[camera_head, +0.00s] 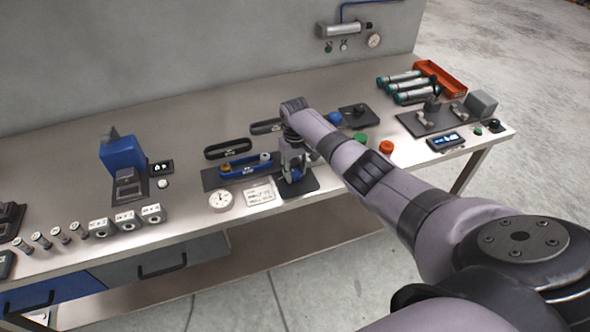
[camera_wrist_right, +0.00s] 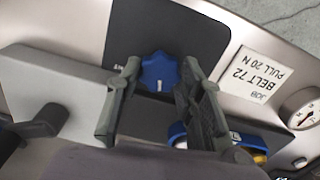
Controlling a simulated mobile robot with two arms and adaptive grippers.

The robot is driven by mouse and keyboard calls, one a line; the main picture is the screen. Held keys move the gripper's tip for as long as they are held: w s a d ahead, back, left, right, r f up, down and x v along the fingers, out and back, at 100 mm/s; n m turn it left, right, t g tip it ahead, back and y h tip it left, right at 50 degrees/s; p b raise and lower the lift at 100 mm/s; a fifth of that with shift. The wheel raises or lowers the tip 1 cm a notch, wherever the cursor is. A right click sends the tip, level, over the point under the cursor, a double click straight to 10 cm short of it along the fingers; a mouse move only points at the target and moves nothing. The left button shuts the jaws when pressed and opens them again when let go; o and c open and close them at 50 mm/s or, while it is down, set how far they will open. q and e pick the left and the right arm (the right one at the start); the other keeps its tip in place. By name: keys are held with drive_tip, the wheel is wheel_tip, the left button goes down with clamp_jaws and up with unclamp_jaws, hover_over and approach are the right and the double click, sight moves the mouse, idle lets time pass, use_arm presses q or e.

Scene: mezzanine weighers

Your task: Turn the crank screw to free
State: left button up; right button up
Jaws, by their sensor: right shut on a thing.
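A blue star-shaped knob (camera_wrist_right: 158,72) with a white mark, which looks like the crank screw's knob, sits above a dark base plate (camera_wrist_right: 178,22). In the wrist view it is between the two fingers of my right gripper (camera_wrist_right: 160,95), which is shut on it. In the head view my right gripper (camera_head: 294,168) points down over the dark base plate (camera_head: 299,187) and hides most of the knob. A blue belt fixture (camera_head: 238,170) lies just left of it. My left gripper is not in view.
A dial gauge (camera_head: 220,200) and a card reading "BELT 72 PULL 20 N" (camera_head: 258,195) lie close by on the left. Dark belt loops (camera_head: 228,148) lie behind. The front left bench strip holds several small metal parts.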

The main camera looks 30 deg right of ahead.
sight(295, 173)
drive_tip(key=n, duration=0.4)
drive_tip(key=shift+n, duration=2.2)
drive_tip(key=o, duration=1.2)
drive_tip(key=shift+c, duration=0.2)
drive_tip(key=shift+r, duration=0.1)
wheel_tip(295, 173, up, 12)
